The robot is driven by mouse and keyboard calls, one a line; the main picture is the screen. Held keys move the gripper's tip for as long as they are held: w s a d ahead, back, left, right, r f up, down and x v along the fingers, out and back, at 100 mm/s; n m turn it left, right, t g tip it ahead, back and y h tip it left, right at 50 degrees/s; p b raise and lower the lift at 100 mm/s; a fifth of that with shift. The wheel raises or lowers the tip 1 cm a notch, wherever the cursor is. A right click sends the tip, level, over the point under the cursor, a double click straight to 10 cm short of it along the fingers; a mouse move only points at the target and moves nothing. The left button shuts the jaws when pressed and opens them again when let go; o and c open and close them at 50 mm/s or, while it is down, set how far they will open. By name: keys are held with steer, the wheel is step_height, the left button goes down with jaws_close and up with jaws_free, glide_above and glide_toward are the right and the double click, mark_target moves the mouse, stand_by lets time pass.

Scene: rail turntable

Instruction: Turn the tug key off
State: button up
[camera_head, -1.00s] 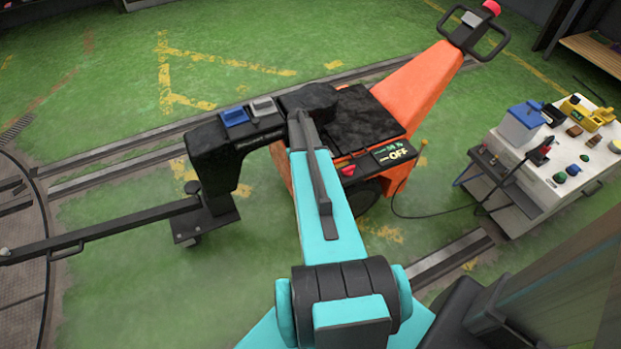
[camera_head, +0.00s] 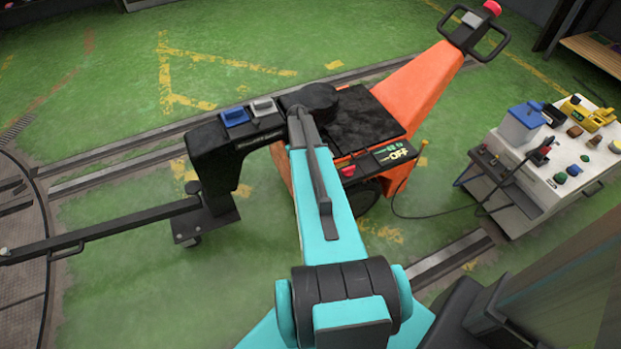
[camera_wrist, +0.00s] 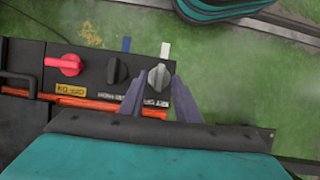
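The orange tug (camera_head: 425,88) stands at the upper middle of the head view. The wrist view shows a dark panel with a red knob (camera_wrist: 66,65), a black knob (camera_wrist: 117,70) and a grey knob (camera_wrist: 159,77). Small gaps seem to show; contact is unclear. In the head view my arm hides the gripper.
A black hitch arm with a blue block (camera_head: 235,116) and a white block (camera_head: 263,106) joins a tow bar (camera_head: 110,228) at left. A white cart (camera_head: 548,185) with several small items stands at right, a cable running towards the tug. Green floor (camera_head: 130,290) is clear at lower left.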

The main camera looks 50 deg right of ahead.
steer(key=v, duration=1.2)
steer(key=shift+r, duration=0.25)
steer(key=shift+w+d, duration=0.1)
